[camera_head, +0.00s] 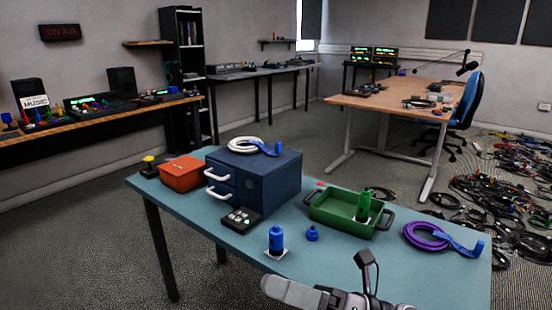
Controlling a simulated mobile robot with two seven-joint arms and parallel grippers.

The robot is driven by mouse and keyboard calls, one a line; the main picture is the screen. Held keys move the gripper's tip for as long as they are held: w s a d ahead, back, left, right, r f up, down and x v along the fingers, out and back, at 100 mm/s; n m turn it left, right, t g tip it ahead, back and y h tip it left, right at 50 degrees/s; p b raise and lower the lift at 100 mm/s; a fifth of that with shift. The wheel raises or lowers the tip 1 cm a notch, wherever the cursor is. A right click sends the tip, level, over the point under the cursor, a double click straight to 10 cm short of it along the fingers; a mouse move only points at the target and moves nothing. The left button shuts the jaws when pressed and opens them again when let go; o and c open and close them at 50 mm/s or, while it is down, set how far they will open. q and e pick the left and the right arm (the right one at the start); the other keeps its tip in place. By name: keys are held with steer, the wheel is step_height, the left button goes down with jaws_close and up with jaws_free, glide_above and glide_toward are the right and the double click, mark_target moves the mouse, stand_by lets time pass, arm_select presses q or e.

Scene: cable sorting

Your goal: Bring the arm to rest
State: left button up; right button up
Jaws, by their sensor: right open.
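My right gripper (370,279) shows at the bottom edge of the head view, in front of the teal table (330,262). It is open, and nothing shows between its fingers. Its lower part is cut off by the picture's edge. It is apart from the things on the table. My left gripper is not in view.
On the table are a blue drawer cabinet (278,180) with a white cable coil (243,145) on top, an orange box (182,175), a green tray (335,218) with a green bottle (363,205), a blue bottle (276,239), a small blue item (312,234), a button box (242,219) and a purple cable coil (408,237). Cables litter the floor at right.

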steer(key=w+d+f+m+t+h, duration=0.1)
steer(key=d+f+m+t+h, duration=0.5)
steer(key=m, duration=0.8)
steer(key=w+d+f+m+t+h, duration=0.1)
steer(key=d+f+m+t+h, duration=0.5)
steer(key=m, duration=0.7)
steer(key=s+d+f+m+g+h, duration=0.3)
steer(key=s+f+m, duration=0.3)
steer(key=f, duration=0.2)
steer(key=s+d+f+m+g+h, duration=0.2)
steer(key=s+d+f+m+h, duration=0.15)
steer(key=s+f+m, duration=0.45)
arm_select(q)
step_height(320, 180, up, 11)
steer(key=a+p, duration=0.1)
steer(key=p, duration=1.2)
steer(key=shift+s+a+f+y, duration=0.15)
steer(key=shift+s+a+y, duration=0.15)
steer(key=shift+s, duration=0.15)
arm_select(e)
step_height(320, 180, up, 10)
steer(key=n, duration=0.1)
steer(key=shift+w+d+f+h, duration=0.15)
steer(key=shift+d+f+h, duration=0.05)
steer(key=shift+d+h, duration=0.2)
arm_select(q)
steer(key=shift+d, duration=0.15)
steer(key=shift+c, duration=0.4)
